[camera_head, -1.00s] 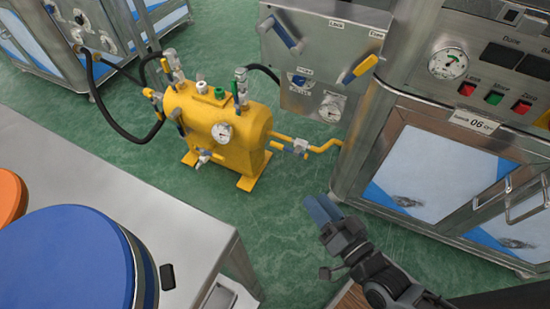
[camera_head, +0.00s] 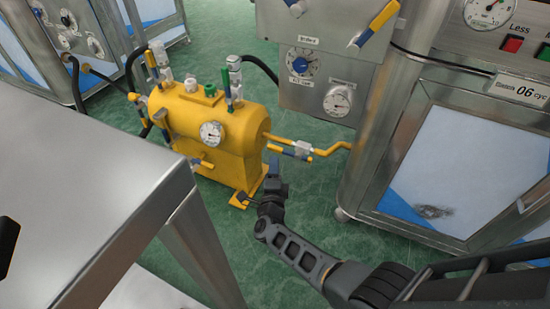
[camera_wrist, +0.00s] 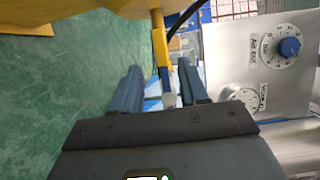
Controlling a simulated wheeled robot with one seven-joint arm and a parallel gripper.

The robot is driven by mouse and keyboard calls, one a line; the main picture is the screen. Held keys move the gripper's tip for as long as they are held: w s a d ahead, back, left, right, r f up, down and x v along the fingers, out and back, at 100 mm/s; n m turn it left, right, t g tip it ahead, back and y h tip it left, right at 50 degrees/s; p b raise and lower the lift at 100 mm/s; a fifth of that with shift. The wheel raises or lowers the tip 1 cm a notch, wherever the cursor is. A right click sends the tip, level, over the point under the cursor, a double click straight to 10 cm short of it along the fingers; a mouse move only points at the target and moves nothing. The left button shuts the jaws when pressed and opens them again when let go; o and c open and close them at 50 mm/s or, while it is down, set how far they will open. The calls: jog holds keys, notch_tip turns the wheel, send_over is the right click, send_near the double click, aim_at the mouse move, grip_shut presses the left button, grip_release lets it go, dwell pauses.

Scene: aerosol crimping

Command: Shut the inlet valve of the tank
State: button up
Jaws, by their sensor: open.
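The yellow tank (camera_head: 215,135) stands on the green floor, with several valves and a round gauge on it. A valve (camera_head: 300,149) with a metal body sits on the yellow pipe at its right side; a blue and yellow lever lies roughly along the pipe. No label shows which valve is the inlet. My gripper (camera_head: 275,168) is just below and in front of that pipe. In the wrist view my open gripper (camera_wrist: 158,75) has its two blue fingers either side of a yellow and blue lever (camera_wrist: 160,48), apparently touching nothing. The lever's far end is partly hidden.
A metal panel with dials (camera_head: 318,80) hangs right of the tank; it also shows in the wrist view (camera_wrist: 260,65). A steel cabinet (camera_head: 385,150) stands at the right. A metal table (camera_head: 90,190) fills the left front. Black hoses run behind the tank.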

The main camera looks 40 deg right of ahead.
aim_at(275, 151)
jog(key=shift+b+x, duration=1.35)
jog(key=shift+x, duration=2.35)
jog(key=shift+c, duration=0.2)
grip_shut()
